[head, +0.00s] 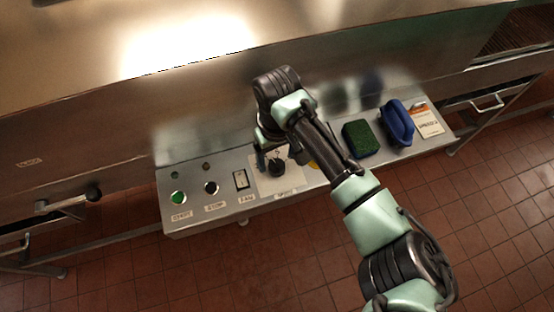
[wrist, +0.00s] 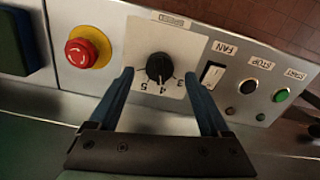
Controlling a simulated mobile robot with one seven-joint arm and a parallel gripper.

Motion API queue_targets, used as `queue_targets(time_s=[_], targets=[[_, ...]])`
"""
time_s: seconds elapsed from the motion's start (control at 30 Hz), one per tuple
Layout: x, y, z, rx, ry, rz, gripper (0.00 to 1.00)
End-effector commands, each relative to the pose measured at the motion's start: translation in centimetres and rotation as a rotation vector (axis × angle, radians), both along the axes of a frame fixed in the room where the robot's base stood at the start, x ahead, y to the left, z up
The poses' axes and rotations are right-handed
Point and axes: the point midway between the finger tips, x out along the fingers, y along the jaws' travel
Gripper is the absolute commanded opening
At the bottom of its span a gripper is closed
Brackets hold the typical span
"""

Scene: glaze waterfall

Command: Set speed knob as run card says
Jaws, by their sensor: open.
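The black speed knob (wrist: 159,67) sits on a pale dial plate (wrist: 190,48) with numerals; 3, 4 and 5 show in the wrist view. Its white mark seems to point near the 4. My gripper (wrist: 157,76) is open, with one blue finger on each side of the knob and a gap to each. I cannot tell how far the fingertips are above the plate. In the head view the knob (head: 277,168) shows just below my gripper (head: 279,159). The run card (head: 428,121) lies at the panel's right end; its setting is too small to read.
A red stop button (wrist: 82,54) on a yellow ring is on one side of the dial. The fan switch (wrist: 212,74), black stop button (wrist: 248,87) and green start button (wrist: 281,95) are on the other. A green sponge (head: 360,139) and blue-handled item (head: 397,124) lie near the card.

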Motion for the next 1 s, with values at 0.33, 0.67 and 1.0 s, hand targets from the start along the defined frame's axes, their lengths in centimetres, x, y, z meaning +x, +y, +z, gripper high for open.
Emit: queue_targets(time_s=[0.33,0.67,1.0], targets=[[0.0,0.0,-3.0,0.0,-0.001,0.002,0.81],[0.0,0.1,-3.1,0.001,-0.002,0.002,0.65],[0.0,0.1,-3.0,0.001,-0.002,0.002,0.04]])
